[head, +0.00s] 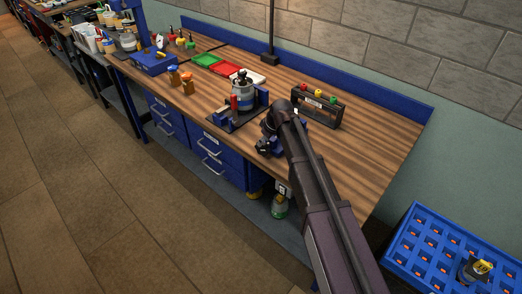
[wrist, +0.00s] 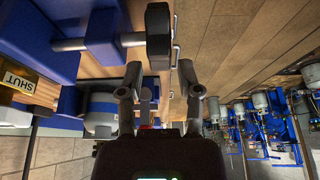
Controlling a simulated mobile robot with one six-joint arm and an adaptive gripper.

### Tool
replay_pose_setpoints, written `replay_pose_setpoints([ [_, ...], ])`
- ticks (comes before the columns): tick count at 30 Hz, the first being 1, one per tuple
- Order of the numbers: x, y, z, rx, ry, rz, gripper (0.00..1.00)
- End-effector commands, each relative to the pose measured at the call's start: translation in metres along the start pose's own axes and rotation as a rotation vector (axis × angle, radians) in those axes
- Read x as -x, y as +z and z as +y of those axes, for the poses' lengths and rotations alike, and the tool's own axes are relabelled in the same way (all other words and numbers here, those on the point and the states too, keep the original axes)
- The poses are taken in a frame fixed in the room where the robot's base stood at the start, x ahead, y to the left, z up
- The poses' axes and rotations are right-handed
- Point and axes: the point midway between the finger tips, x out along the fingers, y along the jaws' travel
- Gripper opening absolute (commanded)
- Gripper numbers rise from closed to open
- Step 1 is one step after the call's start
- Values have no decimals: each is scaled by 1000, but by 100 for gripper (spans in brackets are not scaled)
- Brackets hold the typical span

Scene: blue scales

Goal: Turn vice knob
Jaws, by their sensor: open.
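The vice knob (wrist: 158,38) is a black faceted knob on the end of a bare metal shaft that comes out of a blue vice block (wrist: 105,36) in the wrist view. My gripper (wrist: 160,72) is open, its two fingers apart. The knob shows beyond the fingertips, close to the gap between them; I cannot tell whether they touch. I cannot make out the knob there.
A black box with coloured buttons (head: 318,103) stands right of the vice. Red (head: 225,69) and green (head: 206,60) trays and orange pieces (head: 187,83) lie to the left. Blue drawers (head: 212,152) hang below the bench. A blue crate (head: 430,250) is at lower right.

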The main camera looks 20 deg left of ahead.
Motion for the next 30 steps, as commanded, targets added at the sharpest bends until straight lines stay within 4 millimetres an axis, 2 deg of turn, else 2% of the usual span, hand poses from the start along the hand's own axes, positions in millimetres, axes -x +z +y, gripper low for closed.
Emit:
replay_pose_setpoints([
  [1,-8,1,0,0,0,0,46],
  [6,-23,1,0,0,0,0,46],
  [15,-41,1,0,-1,0,0,46],
  [30,-45,0,0,-1,0,0,46],
])
